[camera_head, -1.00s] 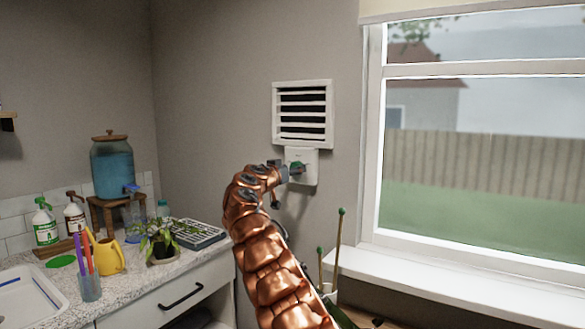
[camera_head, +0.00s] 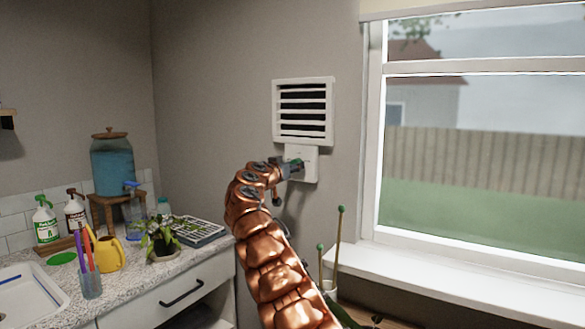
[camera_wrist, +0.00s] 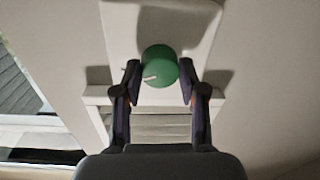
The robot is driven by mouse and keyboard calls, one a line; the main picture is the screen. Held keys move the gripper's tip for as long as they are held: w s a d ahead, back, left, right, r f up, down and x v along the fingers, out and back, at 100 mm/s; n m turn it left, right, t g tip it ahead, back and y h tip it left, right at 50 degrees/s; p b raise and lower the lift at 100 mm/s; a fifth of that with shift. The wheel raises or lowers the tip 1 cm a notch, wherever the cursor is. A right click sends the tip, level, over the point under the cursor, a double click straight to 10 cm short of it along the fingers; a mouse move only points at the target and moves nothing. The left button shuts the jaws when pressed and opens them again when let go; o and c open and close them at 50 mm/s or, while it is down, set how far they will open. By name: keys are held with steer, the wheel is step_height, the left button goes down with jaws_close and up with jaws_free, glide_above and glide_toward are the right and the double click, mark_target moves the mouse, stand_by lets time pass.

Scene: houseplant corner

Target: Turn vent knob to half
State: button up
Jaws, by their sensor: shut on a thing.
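The vent knob (camera_wrist: 160,66) is a round green knob with a short white mark, which points to the left and slightly down in the wrist view. It sits on a pale wall plate (camera_head: 311,166), just below the white slatted vent (camera_head: 303,112). My gripper (camera_wrist: 160,80) has one dark finger on each side of the knob and is shut on it. In the head view my gripper (camera_head: 291,166) reaches the plate from the left and mostly hides the knob. Any scale marks around the knob are too small to read.
A window (camera_head: 475,130) with a white sill (camera_head: 450,283) is to the right. At the left, a counter (camera_head: 125,285) holds a potted plant (camera_head: 162,238), a yellow watering can (camera_head: 108,255), spray bottles and a blue water dispenser (camera_head: 112,168). Green-tipped stakes (camera_head: 338,245) stand near my arm.

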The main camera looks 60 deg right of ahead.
steer(key=shift+c, duration=0.8)
steer(key=shift+a+f+n+b, duration=0.15)
steer(key=shift+n+b, duration=0.45)
steer(key=shift+b, duration=0.7)
steer(key=n+p, duration=0.1)
steer(key=n, duration=0.7)
steer(key=n+p, duration=0.1)
steer(key=n, duration=0.3)
steer(key=shift+r+g+p, duration=0.3)
steer(key=shift+n, duration=0.3)
